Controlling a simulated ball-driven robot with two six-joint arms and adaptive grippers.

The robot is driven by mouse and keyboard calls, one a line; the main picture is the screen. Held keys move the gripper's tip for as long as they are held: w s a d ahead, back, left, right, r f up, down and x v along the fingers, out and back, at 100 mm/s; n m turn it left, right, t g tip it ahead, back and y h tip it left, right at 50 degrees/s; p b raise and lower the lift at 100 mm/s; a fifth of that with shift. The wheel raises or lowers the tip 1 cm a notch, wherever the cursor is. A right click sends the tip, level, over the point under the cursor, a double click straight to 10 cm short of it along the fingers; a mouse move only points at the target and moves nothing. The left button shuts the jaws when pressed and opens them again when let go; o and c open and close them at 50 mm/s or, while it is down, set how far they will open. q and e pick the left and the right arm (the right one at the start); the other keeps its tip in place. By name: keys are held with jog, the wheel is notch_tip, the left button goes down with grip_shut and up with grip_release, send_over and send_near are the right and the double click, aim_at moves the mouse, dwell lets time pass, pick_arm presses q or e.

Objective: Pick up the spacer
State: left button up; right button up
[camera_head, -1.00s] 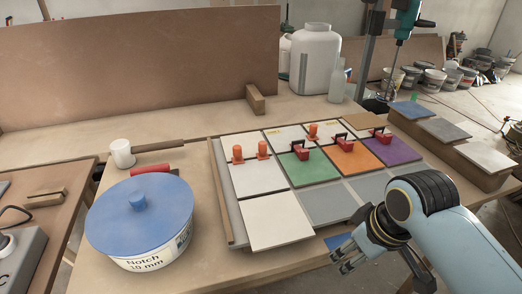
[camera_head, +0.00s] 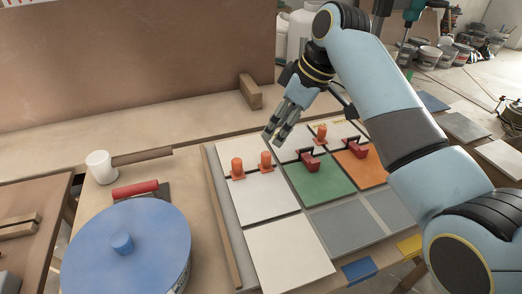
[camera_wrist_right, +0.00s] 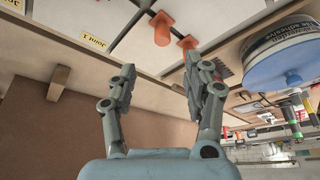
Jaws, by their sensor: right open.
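Two orange pegs, which look like spacers, stand upright on the tile grid's far left part: the left one (camera_head: 238,168) and the right one (camera_head: 266,160). Another orange peg (camera_head: 321,133) stands farther right. My right gripper (camera_head: 276,135) is open and empty, above and just behind the right peg of the pair. In the right wrist view, two orange pegs (camera_wrist_right: 162,29) and (camera_wrist_right: 187,42) show beyond the parted fingers (camera_wrist_right: 165,78), and neither is touched. My left gripper is out of view.
Red clamps (camera_head: 309,162) stand beside the green tile (camera_head: 322,183) and orange tile. A blue-lidded bucket (camera_head: 150,250), a white mug (camera_head: 101,166) and a red-handled trowel (camera_head: 136,190) are at left. A brown block (camera_head: 250,92) stands behind.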

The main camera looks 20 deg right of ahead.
aim_at(268, 154)
jog(key=x, duration=0.3)
jog(key=shift+s+a+f, duration=0.2)
jog(key=shift+s+f, duration=0.05)
jog(key=shift+f, duration=0.15)
jog(key=shift+w+a+f, duration=0.1)
jog(key=shift+w+f, duration=0.05)
jog(key=shift+f, duration=0.2)
jog(key=shift+w+a+f, duration=0.1)
jog(key=shift+w+f, duration=0.05)
jog(key=shift+f, duration=0.15)
jog(key=x, duration=0.4)
jog(key=shift+f, duration=0.45)
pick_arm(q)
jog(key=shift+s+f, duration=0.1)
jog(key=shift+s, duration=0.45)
pick_arm(e)
jog(key=c, duration=0.4)
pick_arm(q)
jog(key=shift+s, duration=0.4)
pick_arm(e)
jog(key=c, duration=0.5)
